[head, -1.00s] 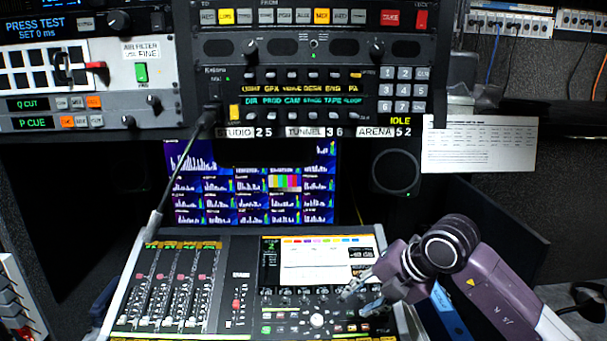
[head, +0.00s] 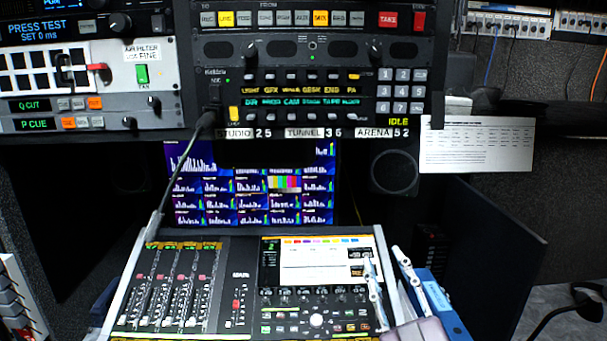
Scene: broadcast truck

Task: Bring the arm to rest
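My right gripper (head: 383,256) is at the lower right of the head view, in front of the right edge of the mixing console (head: 228,290). Its two pale fingers point up and stand apart, with nothing between them. Part of my purple-grey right arm shows below it at the bottom edge. Whether the fingers touch the console cannot be told. My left gripper is not in view.
A monitor (head: 205,200) stands behind the console. A rack panel with keys and a keypad (head: 400,88) hangs above it. A gooseneck microphone (head: 182,165) rises at the left. A blue object (head: 440,305) and a dark panel (head: 495,235) are at the right.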

